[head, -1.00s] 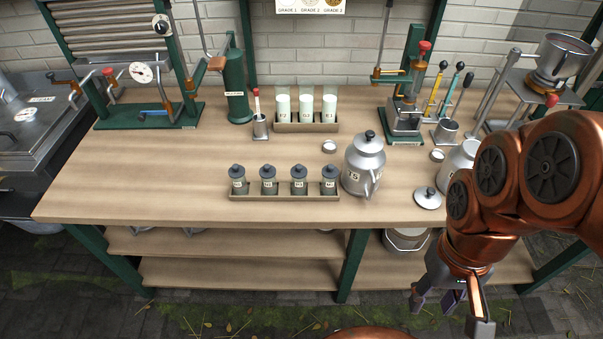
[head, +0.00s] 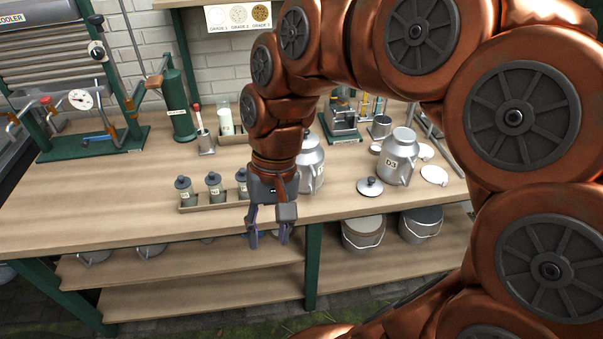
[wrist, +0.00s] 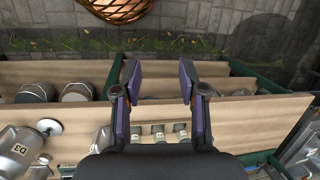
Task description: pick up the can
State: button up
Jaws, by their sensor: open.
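Two silver metal cans stand upright on the wooden bench. The can marked D3 (head: 398,158) is right of my gripper; it also shows at the left edge of the wrist view (wrist: 20,150). The other can (head: 313,168) stands just right of my wrist and is partly hidden by my arm. Which can is meant, I cannot tell. My gripper (head: 268,238) points down near the bench's front edge, in front of the small jars. Its fingers (wrist: 160,85) are apart with nothing between them.
Small grey-lidded jars (head: 215,188) stand in a wooden rack beside my wrist. A loose lid (head: 370,187) lies between the cans, towards the front. Buckets (head: 363,232) stand on the lower shelf. The bench's left front (head: 90,215) is clear.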

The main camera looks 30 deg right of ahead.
jog(key=w+d+m+y+b, duration=0.2)
jog(key=w+d+m, duration=0.15)
jog(key=w, duration=0.55)
jog(key=m+t+y+b, duration=0.4)
jog(key=m+b, duration=0.1)
jog(key=m, duration=1)
send_near(313, 193)
jog(key=shift+w+a+f+p, duration=0.3)
jog(key=shift+a+f, duration=0.25)
jog(key=shift+a, duration=0.5)
jog(key=shift+w+a+f+p, duration=0.25)
jog(key=shift+w+a+f, duration=0.25)
jog(key=shift+a, duration=0.55)
jog(key=shift+w+a+f+p, duration=0.3)
jog(key=shift+a+f, duration=0.3)
jog(key=shift+a, duration=0.4)
grip_shut()
jog(key=shift+r, duration=0.1)
